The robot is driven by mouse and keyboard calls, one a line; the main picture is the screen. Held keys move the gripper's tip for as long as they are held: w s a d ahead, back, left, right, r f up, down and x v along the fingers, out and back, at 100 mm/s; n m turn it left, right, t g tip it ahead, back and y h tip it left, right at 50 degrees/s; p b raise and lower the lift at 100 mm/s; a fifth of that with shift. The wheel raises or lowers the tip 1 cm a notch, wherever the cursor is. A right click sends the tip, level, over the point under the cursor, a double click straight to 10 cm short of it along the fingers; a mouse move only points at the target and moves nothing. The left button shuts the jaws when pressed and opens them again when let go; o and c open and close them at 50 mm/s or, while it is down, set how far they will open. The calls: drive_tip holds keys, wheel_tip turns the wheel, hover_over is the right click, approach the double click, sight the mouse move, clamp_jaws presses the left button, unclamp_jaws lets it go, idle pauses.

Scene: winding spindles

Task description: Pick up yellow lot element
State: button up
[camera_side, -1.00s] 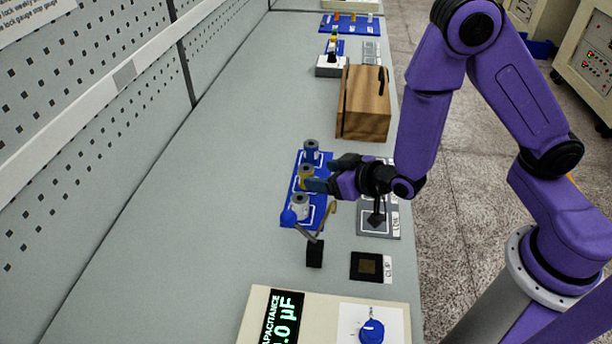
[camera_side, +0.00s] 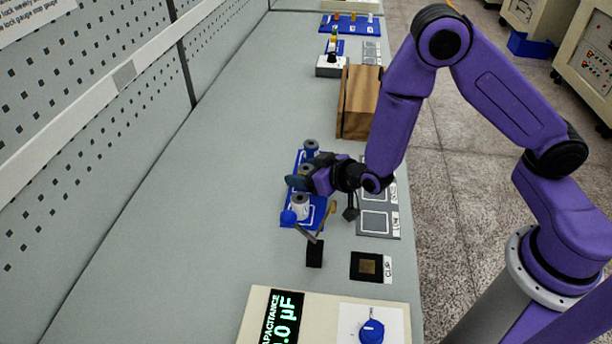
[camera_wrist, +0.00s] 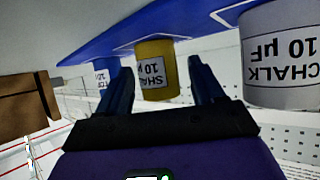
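The yellow lot element (camera_side: 305,169) stands in the middle of a row on a blue board (camera_side: 317,221). In the side view my gripper covers most of it. In the wrist view the yellow element (camera_wrist: 157,70), with a white label reading 10 µ, shows between my two fingers. My gripper (camera_wrist: 161,68) is open, one finger on each side of it, with visible gaps. In the side view my gripper (camera_side: 298,182) reaches over the board from the right. Whether the fingertips reach past the element cannot be told.
A white element (camera_side: 300,206) and a blue-grey one (camera_side: 311,147) stand close on either side of the yellow one. A grey marked plate (camera_side: 375,222), a wooden box (camera_side: 358,105) and a capacitance meter (camera_side: 257,320) stand around.

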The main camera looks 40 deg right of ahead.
drive_tip(key=c, duration=0.9)
drive_tip(key=shift+r, duration=0.1)
